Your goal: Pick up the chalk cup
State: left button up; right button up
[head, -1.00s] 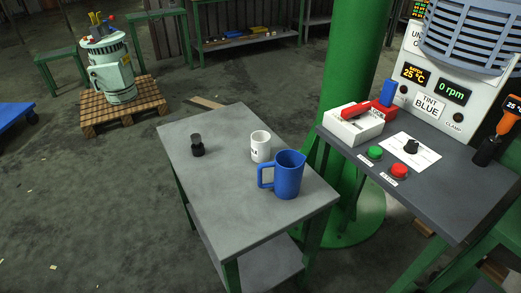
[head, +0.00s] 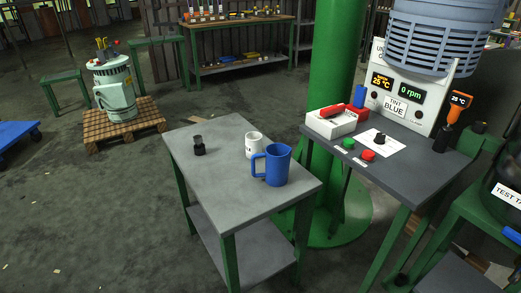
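A white cup (head: 254,147) with dark marking on its side stands upright on the grey table (head: 215,188); I take it to be the chalk cup. A blue jug (head: 277,167) stands just in front of it to the right and covers part of its lower right side. A small dark-based jar (head: 199,147) stands to the left of the cup, apart from it. Neither of my grippers is in view.
To the right is a dark bench (head: 402,171) with a white box (head: 331,123), red and green buttons and a mixer panel (head: 408,92). A green column (head: 334,75) rises behind the table.

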aim_at(254, 146)
jog(key=z, duration=1.1)
jog(key=j+z, duration=0.35)
jog(key=j, duration=4.2)
jog(key=i+j, duration=0.2)
jog(key=i, duration=0.15)
